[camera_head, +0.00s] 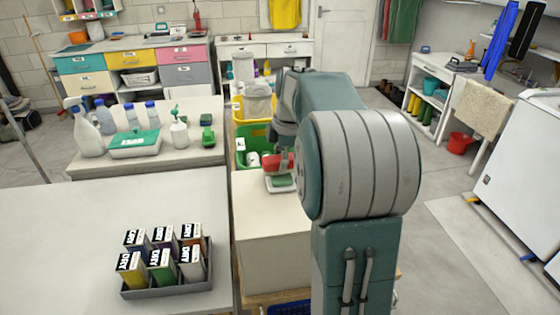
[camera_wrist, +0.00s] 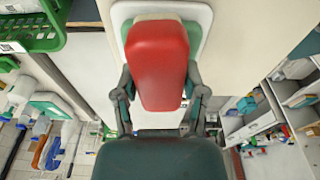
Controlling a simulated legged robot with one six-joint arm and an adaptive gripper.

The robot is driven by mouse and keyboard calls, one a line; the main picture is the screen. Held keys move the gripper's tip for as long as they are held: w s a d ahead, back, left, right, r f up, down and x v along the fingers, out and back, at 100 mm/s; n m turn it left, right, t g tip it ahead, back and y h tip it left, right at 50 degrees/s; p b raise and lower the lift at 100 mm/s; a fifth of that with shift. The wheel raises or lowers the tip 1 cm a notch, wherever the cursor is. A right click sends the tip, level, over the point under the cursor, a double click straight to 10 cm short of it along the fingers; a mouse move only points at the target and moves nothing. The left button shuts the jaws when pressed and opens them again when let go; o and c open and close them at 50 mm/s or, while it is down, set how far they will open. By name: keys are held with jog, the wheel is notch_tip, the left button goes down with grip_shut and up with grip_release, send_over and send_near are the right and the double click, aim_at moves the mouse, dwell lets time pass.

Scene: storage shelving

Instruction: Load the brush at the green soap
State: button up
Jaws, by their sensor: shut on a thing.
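My gripper (camera_wrist: 161,95) is shut on a red brush (camera_wrist: 157,60), with one finger on each side of it. In the head view the brush (camera_head: 279,163) is partly hidden behind my arm. The green soap (camera_head: 281,183) lies in a white dish (camera_head: 272,189) on the pale counter, just below the brush. In the wrist view the dish (camera_wrist: 206,18) shows around the brush, which covers most of it. I cannot tell whether the brush touches the soap.
A green crate (camera_head: 240,158) and a yellow crate (camera_head: 240,108) stand behind the dish. A table with bottles, a white-and-green box (camera_head: 135,145) and a small green brush (camera_head: 208,137) is to the left. A grey tray (camera_head: 170,290) of boxes is at front left. The counter (camera_head: 262,215) before the dish is clear.

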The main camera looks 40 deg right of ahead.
aim_at(277, 158)
jog(key=shift+f, duration=0.5)
dwell(1.2)
jog(key=shift+r, duration=3.6)
